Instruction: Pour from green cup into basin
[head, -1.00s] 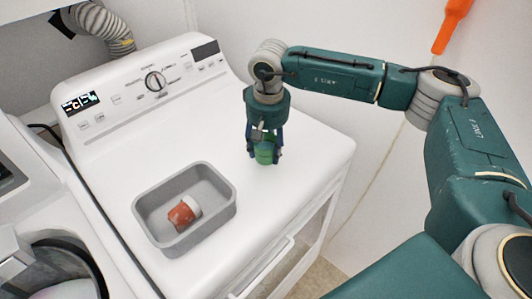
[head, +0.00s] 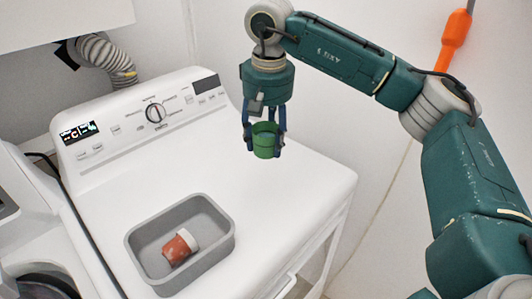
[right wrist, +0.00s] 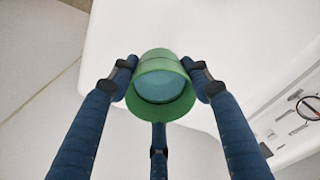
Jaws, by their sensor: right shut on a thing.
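The green cup (head: 265,142) is upright in my right gripper (head: 265,132), above the right part of the white machine's top. The gripper's blue fingers are closed around the cup's sides. In the right wrist view, the cup (right wrist: 161,88) sits between the fingers of the gripper (right wrist: 160,90), and its inside looks blue-green; I cannot tell what it holds. The grey rectangular basin (head: 222,250) stands on the machine's top, to the lower left of the cup. My left gripper is not in view.
A red-brown cup with a white rim (head: 178,247) lies tilted inside the basin. The white machine (head: 300,190) has a raised control panel with a knob at the back. An orange object (head: 456,38) hangs by the right wall. The top between basin and gripper is clear.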

